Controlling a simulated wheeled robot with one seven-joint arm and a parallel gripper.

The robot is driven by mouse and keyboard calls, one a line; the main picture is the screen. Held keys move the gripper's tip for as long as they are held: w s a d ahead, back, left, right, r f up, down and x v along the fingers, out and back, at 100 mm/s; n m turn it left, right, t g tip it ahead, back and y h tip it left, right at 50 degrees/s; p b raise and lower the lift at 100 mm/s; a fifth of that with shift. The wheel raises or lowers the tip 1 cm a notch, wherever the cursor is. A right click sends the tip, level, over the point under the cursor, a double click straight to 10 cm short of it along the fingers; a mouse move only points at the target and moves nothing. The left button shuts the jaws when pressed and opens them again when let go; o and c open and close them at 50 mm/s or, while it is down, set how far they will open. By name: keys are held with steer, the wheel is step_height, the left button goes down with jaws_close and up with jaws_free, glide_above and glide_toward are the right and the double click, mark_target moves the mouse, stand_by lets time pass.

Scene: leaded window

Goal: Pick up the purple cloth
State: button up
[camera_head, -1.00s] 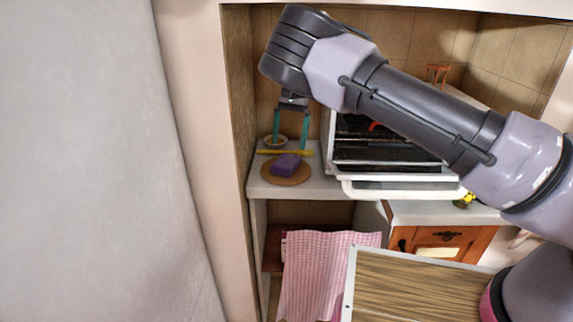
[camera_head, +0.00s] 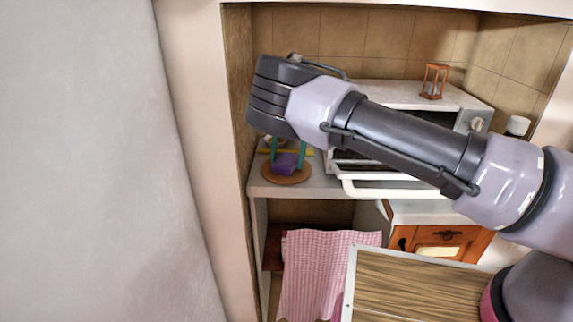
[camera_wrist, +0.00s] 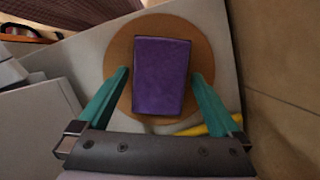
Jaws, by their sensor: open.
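The purple cloth (camera_head: 287,164) is a folded block on a round brown board (camera_head: 285,178) at the left end of the white counter. In the wrist view the cloth (camera_wrist: 162,75) lies between and ahead of my two teal fingers. My gripper (camera_wrist: 160,80) is open, with one finger on each side of the cloth and a gap on both sides. In the head view my gripper (camera_head: 288,155) points down over the cloth, its upper part hidden by my arm. I cannot tell how far above the board the fingertips are.
A yellow-handled utensil (camera_wrist: 212,126) lies beside the board. A white toaster oven (camera_head: 400,95) with its door down stands to the right, a small lantern (camera_head: 433,81) on top. A side wall (camera_head: 238,90) is close on the left. A pink checked towel (camera_head: 318,270) hangs below.

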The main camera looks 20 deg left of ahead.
mark_target(287, 159)
steer(key=shift+f, duration=0.2)
stand_by(0.3)
steer(key=c, duration=1.3)
steer(key=shift+r, duration=0.1)
step_height(287, 159, up, 10)
steer(key=shift+r, duration=0.15)
